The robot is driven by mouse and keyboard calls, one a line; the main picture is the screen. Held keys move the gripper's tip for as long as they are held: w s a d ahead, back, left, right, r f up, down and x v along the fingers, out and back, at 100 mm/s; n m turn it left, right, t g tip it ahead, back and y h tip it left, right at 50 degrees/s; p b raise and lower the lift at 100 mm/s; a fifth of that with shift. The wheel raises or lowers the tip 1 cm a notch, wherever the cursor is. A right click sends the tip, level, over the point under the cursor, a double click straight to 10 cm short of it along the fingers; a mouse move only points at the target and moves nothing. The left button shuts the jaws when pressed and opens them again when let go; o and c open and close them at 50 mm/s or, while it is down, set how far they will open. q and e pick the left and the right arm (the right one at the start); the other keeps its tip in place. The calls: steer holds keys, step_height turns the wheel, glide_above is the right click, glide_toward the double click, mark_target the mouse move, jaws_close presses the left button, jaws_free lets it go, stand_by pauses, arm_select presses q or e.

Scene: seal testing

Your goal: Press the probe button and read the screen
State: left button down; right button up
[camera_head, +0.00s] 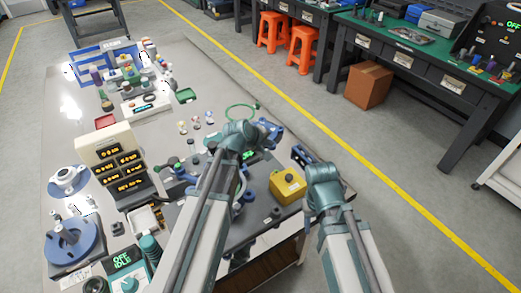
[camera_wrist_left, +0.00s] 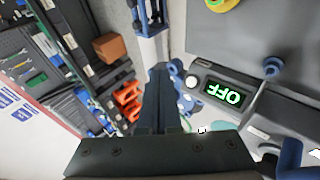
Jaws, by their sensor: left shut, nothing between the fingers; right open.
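A grey device has a small green-lit screen (camera_wrist_left: 224,93) reading OFF, upside down in the left wrist view. A round white button (camera_wrist_left: 192,81) sits beside that screen. In the head view a small green-lit screen (camera_head: 249,155) shows beside my left arm, too small to read. My left gripper (camera_head: 273,132) is above the far end of the device. In the left wrist view its closed fingers (camera_wrist_left: 160,85) hold nothing and are apart from the button. My right gripper (camera_head: 301,155) is open near the right table edge; its fingertips are hard to make out.
A yellow box with a dark knob (camera_head: 287,186) stands between my arms. A display panel (camera_head: 118,160) with several orange readouts and a blue round fixture (camera_head: 74,243) stand at left. A green cable loop (camera_head: 240,112) lies beyond my left gripper.

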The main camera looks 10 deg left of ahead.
arm_select(q)
steer(key=shift+w+a+f+b, duration=0.55)
steer(key=shift+f+b, duration=0.25)
steer(key=shift+f, duration=0.1)
steer(key=shift+w+a+f+b, duration=0.55)
steer(key=shift+a+f+b, duration=0.05)
steer(key=shift+f+b, duration=0.25)
steer(key=shift+w+a+f+b, duration=0.55)
steer(key=shift+f+b, duration=0.2)
steer(key=shift+f, duration=0.15)
steer(key=shift+f, duration=0.1)
steer(key=shift+w+a+f+b, duration=0.2)
steer(key=shift+b, duration=0.1)
steer(key=shift+w+a+f, duration=0.2)
steer(key=shift+f, duration=0.1)
stand_by(0.6)
steer(key=shift+r, duration=0.1)
steer(key=shift+s+d+r+p, duration=0.35)
steer(key=shift+s+d+r, duration=0.05)
steer(key=shift+r, duration=0.1)
stand_by(0.5)
steer(key=s+d+r+p, duration=0.1)
steer(key=r+p, duration=0.1)
steer(key=s+d+r+p, duration=0.1)
steer(key=shift+s+d+r+p, duration=0.2)
steer(key=shift+r+p, duration=0.15)
